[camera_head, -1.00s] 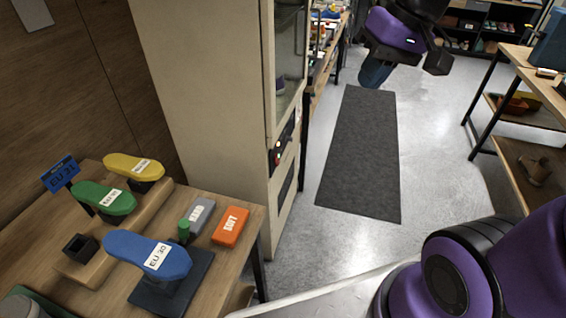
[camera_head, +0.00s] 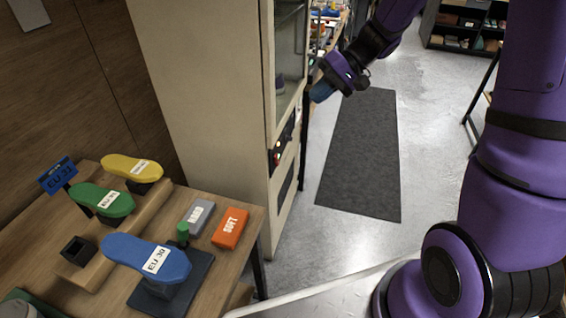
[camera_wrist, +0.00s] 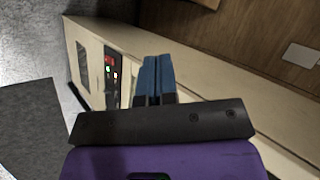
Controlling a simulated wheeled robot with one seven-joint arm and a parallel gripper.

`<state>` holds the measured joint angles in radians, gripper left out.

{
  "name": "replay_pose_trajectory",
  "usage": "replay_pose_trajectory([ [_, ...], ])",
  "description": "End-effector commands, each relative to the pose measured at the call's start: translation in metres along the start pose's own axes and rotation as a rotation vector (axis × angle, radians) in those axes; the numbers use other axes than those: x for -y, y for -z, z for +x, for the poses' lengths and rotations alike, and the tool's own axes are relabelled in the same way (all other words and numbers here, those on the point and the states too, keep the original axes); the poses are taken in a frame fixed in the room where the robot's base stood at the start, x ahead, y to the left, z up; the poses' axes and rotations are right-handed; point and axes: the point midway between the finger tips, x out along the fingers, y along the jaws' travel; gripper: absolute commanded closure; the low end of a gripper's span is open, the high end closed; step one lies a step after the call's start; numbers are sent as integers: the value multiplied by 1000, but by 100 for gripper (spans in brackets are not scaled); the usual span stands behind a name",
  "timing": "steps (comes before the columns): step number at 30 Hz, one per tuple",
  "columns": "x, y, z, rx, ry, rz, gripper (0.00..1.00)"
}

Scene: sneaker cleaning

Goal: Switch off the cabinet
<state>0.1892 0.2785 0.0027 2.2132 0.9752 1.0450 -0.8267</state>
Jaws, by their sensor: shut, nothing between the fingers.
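The cabinet (camera_head: 200,75) is a tall cream cabinet with a glass door, left of centre in the head view. A black control panel (camera_head: 284,143) with small red and light marks is on its front, below the glass. In the wrist view the cabinet lies sideways, and its panel (camera_wrist: 113,78) shows red and green lights left of the fingers. My gripper (camera_head: 322,93) is in front of the cabinet, up and to the right of the panel, and apart from it. Its blue fingers (camera_wrist: 153,80) are together with nothing between them.
A wooden table (camera_head: 40,240) at the lower left bears coloured insole shapes, an orange block (camera_head: 231,228) and a grey block (camera_head: 197,217). A dark mat (camera_head: 360,165) lies on the open floor. Black shelves (camera_head: 465,25) stand at the back.

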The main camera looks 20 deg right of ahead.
Motion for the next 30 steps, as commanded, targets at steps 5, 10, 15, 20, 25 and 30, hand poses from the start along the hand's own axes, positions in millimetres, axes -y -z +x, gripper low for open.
replay_pose_trajectory([
  [5,-30,27,22,-23,82,41,100],
  [10,-60,50,43,-60,153,77,100],
  [15,-93,70,65,-106,214,114,100],
  [20,-127,86,86,-157,262,148,100],
  [25,-166,98,108,-217,302,188,100],
  [30,-205,106,132,-280,330,225,100],
])
